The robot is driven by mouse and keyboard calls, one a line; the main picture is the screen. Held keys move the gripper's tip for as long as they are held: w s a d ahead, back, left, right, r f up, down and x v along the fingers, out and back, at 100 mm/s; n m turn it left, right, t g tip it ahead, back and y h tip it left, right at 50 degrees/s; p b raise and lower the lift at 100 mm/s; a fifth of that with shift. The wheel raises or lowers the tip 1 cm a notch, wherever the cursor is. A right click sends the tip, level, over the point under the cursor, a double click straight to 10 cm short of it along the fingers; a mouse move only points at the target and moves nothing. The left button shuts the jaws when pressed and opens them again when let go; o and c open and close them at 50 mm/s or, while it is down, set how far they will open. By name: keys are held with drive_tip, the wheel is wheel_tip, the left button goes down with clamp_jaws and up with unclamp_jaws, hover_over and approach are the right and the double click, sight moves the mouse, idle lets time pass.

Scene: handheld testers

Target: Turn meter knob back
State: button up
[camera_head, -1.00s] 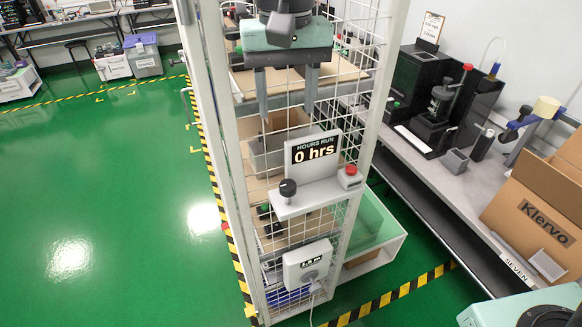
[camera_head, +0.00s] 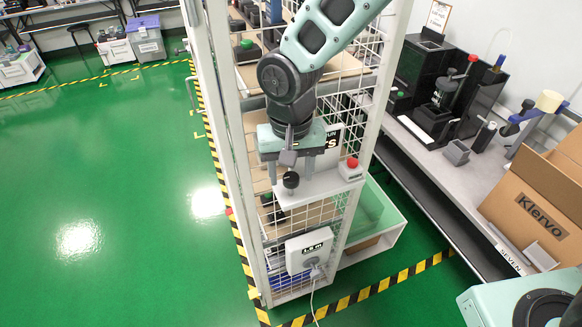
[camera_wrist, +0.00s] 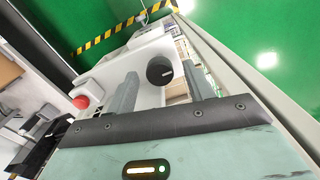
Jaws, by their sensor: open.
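The black round meter knob (camera_head: 290,180) stands on a small white shelf (camera_head: 322,184) on the mesh rack. It also shows in the wrist view (camera_wrist: 159,71), with a light pointer mark on it. The HOURS RUN display panel (camera_head: 331,140) behind it is mostly covered by my arm; its reading is hidden. My gripper (camera_head: 290,172) is open and points down over the shelf. In the wrist view, my two fingers (camera_wrist: 160,82) lie on either side of the knob, with visible gaps. I cannot tell how far down the knob they reach.
A red button (camera_head: 352,163) on a white box sits at the shelf's right end. A white box with a dial (camera_head: 309,250) hangs lower on the mesh. White rack posts flank the shelf. A workbench with a Klervo carton (camera_head: 540,215) stands at right. Green floor is clear at left.

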drive_tip(key=shift+f, duration=0.2)
drive_tip(key=shift+c, duration=0.3)
drive_tip(key=c, duration=0.9)
drive_tip(key=shift+n, duration=0.3)
drive_tip(key=n, duration=0.4)
drive_tip(key=shift+r+n, duration=0.1)
drive_tip(key=shift+n, duration=0.3)
drive_tip(key=shift+w+n+p, duration=0.1)
drive_tip(key=shift+n+p, duration=0.3)
drive_tip(key=shift+n, duration=2.1)
drive_tip(key=shift+a, duration=0.1)
